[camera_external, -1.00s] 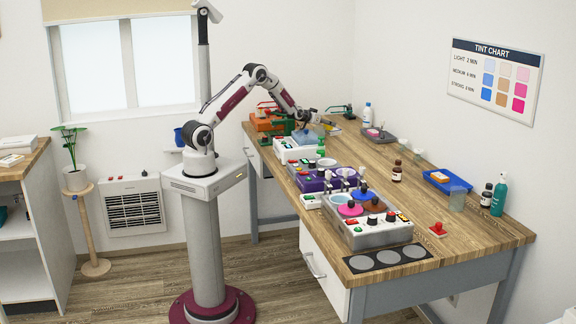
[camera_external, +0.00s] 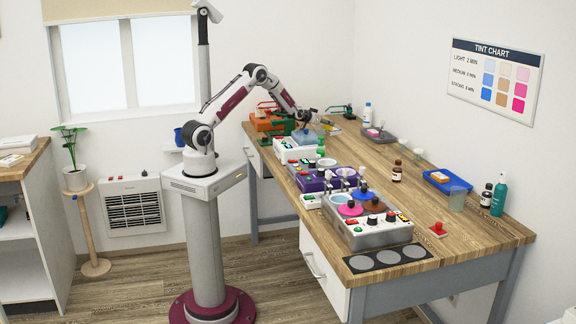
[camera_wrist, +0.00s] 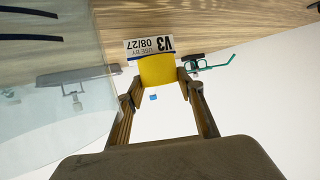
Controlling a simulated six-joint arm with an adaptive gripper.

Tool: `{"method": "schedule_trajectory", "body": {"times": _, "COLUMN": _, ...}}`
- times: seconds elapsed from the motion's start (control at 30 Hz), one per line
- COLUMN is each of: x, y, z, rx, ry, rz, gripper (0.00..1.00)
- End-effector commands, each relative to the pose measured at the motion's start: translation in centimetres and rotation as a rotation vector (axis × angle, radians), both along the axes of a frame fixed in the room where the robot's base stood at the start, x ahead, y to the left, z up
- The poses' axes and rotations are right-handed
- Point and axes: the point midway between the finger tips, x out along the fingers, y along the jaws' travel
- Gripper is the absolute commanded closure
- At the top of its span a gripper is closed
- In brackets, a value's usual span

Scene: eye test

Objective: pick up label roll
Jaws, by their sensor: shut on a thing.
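The label roll (camera_wrist: 160,70) shows in the wrist view as a yellow piece with a white label reading "V3 USE BY 08/27", upside down in the picture. My gripper (camera_wrist: 160,80) has its two fingers on either side of the yellow piece and is shut on it. In the external view my gripper (camera_external: 309,116) is at the far end of the workbench, above and beside a pale blue clear box. The roll is too small to make out there.
The clear box (camera_wrist: 60,100) is close on the left in the wrist view. The workbench (camera_external: 415,205) carries white, purple and grey devices along its near side. A blue tray (camera_external: 447,183) and bottles stand towards the right. An orange machine (camera_external: 268,120) is left of my gripper.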

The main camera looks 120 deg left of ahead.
Motion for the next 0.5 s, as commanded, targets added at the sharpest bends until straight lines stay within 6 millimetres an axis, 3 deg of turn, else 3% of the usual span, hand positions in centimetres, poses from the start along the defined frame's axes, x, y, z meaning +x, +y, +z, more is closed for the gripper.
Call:
{"method": "schedule_trajectory", "body": {"times": 0.27, "x": 0.0, "y": 0.0, "z": 0.9, "rx": 0.002, "ry": -0.001, "rz": 0.000, "gripper": 0.88}}
{"method": "schedule_trajectory", "body": {"times": 0.5, "x": 0.0, "y": 0.1, "z": 3.7, "rx": 0.004, "ry": -0.001, "rz": 0.000, "gripper": 0.88}}
